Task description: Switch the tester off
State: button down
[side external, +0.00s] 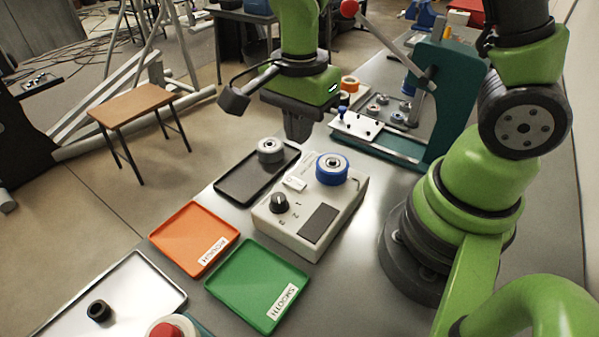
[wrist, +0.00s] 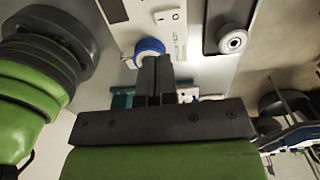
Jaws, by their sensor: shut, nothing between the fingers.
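The tester (side external: 315,213) is a pale box on the grey table, with a black selector knob (side external: 279,203), printed numbers and a dark display (side external: 318,223). A blue-rimmed wheel (side external: 332,168) sits on its far end. A small white switch (side external: 295,183) lies on its top near the left edge; its position is too small to read. In the wrist view the switch (wrist: 168,16) shows above the blue wheel (wrist: 149,47). My gripper (side external: 298,138) is shut and empty, above and beyond the tester, apart from it. In the wrist view its fingers (wrist: 154,62) overlap the blue wheel's lower edge.
A black tray (side external: 236,188) holding a grey wheel (side external: 270,150) lies left of the tester. An orange tray (side external: 193,236) and a green tray (side external: 257,284) lie in front. A teal press (side external: 445,100) with a red-balled lever stands behind.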

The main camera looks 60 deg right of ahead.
aim_at(299, 186)
notch_tip(299, 186, down, 10)
jog(key=shift+r, duration=0.1)
dwell(0.4)
